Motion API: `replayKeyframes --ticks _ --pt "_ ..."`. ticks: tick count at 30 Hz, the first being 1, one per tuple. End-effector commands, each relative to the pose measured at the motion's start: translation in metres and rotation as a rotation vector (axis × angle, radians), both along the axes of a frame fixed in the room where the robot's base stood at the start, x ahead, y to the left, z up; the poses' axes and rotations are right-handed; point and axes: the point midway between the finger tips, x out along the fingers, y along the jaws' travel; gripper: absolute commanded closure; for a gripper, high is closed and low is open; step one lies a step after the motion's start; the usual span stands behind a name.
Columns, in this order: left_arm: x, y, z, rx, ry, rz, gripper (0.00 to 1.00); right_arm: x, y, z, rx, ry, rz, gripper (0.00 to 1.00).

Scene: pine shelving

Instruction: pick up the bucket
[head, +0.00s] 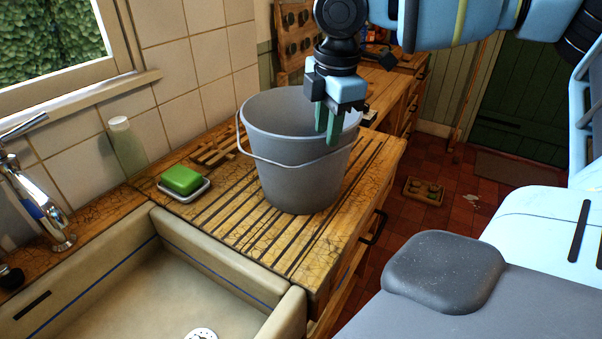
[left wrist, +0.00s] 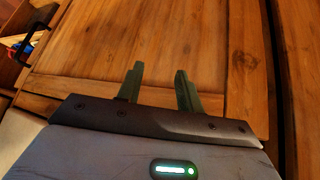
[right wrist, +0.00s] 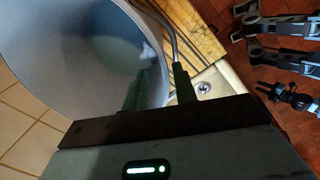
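The grey bucket (head: 298,170) stands upright on the slatted wooden drainboard, its wire handle hanging down across the front. My right gripper (head: 328,130) points down at the bucket's right rim. In the right wrist view, the bucket (right wrist: 75,50) fills the upper left. There my right gripper (right wrist: 160,92) is open, with one green finger inside the bucket and the other outside, and the rim between them. I see a gap between the fingers. My left gripper (left wrist: 159,90) is open and empty in front of wooden panelling, and is not visible in the head view.
A green sponge (head: 182,179) sits in a dish (head: 184,191) left of the bucket, with a frosted tumbler (head: 126,145) behind. A pale sink (head: 130,290) with a chrome tap (head: 45,200) lies at front left. A small wooden tray (head: 423,191) is on the red floor.

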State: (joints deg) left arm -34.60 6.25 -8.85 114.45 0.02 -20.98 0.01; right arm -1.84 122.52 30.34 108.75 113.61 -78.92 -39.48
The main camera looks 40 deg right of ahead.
Motion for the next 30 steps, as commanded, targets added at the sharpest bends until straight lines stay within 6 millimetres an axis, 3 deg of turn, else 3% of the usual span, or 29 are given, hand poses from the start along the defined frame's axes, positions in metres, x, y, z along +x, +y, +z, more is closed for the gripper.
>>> replayKeyframes --ticks 10,19,26,30 --pt "0.01 0.0 0.005 -0.001 -0.022 0.0 0.64 0.004 -0.007 -0.044 0.0 0.004 0.0 0.72" --pt "0.01 0.0 0.005 -0.001 -0.022 0.0 0.64 0.004 -0.007 -0.049 0.001 0.001 0.0 0.72" --pt "0.006 0.0 0.004 -0.001 -0.015 0.0 0.64 0.004 -0.007 -0.049 0.0 0.001 0.0 0.99" --pt "0.002 0.0 0.003 -0.001 -0.007 0.0 0.64 0.004 -0.007 -0.048 0.0 0.001 0.0 1.0"
